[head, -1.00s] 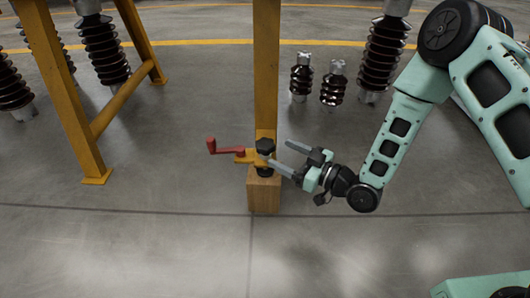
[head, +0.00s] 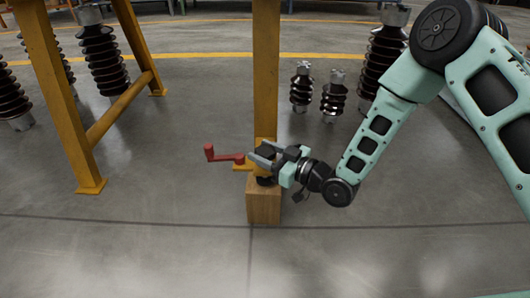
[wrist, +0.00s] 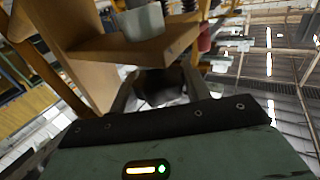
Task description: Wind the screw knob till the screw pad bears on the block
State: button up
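The black screw knob (head: 266,150) is on a yellow bracket (head: 242,168) at the foot of the yellow post, mostly hidden by my gripper. In the wrist view the dark knob (wrist: 160,86) is between the two fingers. My gripper (head: 259,154) is around the knob with its fingers apart; I cannot tell whether they touch it. The wooden block (head: 263,205) stands upright on the floor below. The dark screw pad (head: 265,181) is just above the block's top; whether it touches cannot be told.
A red crank handle (head: 222,156) sticks out left of the bracket. The yellow post (head: 266,75) rises behind the knob. A yellow frame (head: 58,100) stands at left. Ribbed dark insulators (head: 333,97) stand behind at right. The floor in front is clear.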

jog(key=shift+m+t+h+p, duration=0.3)
jog(key=shift+p, duration=0.1)
jog(key=m+t+h+p, duration=0.4)
jog(key=h, duration=0.1)
jog(key=shift+s+a+r+t+p, duration=0.1)
jog(key=shift+s+r+t+p, duration=0.1)
jog(key=shift+t+p, duration=0.15)
jog(key=m+t+h+p, duration=0.1)
jog(key=m+h+p, duration=0.2)
jog(key=h, duration=0.1)
jog(key=m+t+h+p, duration=0.1)
jog(key=m+h+p, duration=0.1)
jog(key=h+p, duration=0.1)
jog(key=shift+w+m+h, duration=0.1)
jog(key=shift+m+h, duration=0.3)
jog(key=shift+h, duration=0.2)
jog(key=m+h+p, duration=0.1)
jog(key=h, duration=0.1)
jog(key=m+h+p, duration=0.1)
jog(key=m+h, duration=0.1)
jog(key=h, duration=0.1)
jog(key=shift+m+h+p, duration=0.3)
jog(key=shift+p, duration=0.05)
jog(key=shift+f+m+g+h+p, duration=0.1)
jog(key=shift+m+g+h+p, duration=0.25)
jog(key=shift+m+g+h, duration=1)
jog(key=shift+f+m+g+h+p, duration=0.1)
jog(key=shift+m+g+h+p, duration=0.3)
jog(key=shift+m+h, duration=1)
